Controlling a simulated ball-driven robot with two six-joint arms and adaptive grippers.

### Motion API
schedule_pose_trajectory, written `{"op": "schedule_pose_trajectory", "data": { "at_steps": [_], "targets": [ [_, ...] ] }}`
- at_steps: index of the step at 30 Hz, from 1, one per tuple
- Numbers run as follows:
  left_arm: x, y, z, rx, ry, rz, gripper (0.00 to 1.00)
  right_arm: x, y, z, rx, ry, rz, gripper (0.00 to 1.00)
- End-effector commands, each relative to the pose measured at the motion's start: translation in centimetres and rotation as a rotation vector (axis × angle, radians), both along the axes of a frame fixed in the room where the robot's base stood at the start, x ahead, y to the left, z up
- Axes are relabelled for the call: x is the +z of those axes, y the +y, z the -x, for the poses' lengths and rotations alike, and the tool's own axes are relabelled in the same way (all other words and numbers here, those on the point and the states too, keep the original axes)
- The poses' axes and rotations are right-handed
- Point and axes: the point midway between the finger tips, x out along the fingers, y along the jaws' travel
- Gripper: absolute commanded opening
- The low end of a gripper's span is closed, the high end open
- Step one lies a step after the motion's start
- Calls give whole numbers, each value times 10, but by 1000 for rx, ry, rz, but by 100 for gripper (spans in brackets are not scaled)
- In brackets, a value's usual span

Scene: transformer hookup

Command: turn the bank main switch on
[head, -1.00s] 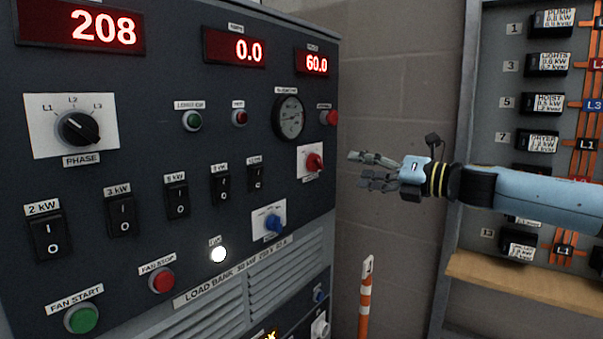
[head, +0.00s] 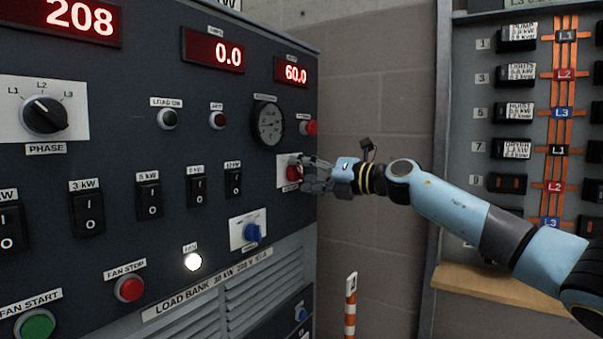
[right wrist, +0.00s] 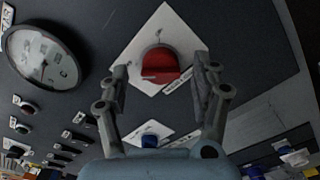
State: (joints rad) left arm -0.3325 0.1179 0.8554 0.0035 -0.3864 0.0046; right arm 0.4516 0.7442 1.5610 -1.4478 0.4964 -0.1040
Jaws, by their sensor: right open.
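The main switch is a red rotary knob (head: 294,172) on a white plate at the right side of the load bank panel (head: 150,240). In the right wrist view the red knob (right wrist: 160,64) is ahead, between my fingers. My right gripper (head: 312,175) is open at the knob, with a finger to each side of it; it also shows in the right wrist view (right wrist: 160,85). I cannot tell whether the fingers touch the knob. The knob's label is partly hidden by the gripper. My left gripper is not in view.
A blue knob (head: 252,233) sits below the red one, and a round gauge (head: 268,123) and a red button (head: 311,128) above. The white fan lamp (head: 193,262) is lit. A breaker panel (head: 480,160) with a wooden shelf stands right. An orange-white post (head: 350,305) stands between.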

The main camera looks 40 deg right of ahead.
Motion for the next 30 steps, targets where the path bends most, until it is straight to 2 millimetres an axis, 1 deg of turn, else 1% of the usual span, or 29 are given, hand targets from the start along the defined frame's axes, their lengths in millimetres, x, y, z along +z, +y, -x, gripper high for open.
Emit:
{"op": "schedule_pose_trajectory", "data": {
  "at_steps": [1, 4, 12, 14, 25, 26, 30],
  "targets": [
    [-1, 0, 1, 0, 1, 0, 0, -1, 2, -5, 0, 0, -3, 65],
    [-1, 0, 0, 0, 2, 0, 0, -1, 4, -9, 1, 2, -1, 65],
    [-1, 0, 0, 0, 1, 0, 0, -2, 5, -10, 1, 3, 0, 65],
    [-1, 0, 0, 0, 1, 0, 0, -2, 5, -10, 1, 3, 0, 58],
    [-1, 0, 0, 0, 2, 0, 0, -2, 5, -10, 1, 3, 0, 10],
    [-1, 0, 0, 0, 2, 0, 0, -2, 5, -10, 1, 3, 0, 8],
    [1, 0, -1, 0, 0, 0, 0, -1, 5, -10, 0, 5, -5, 8]
  ]
}}
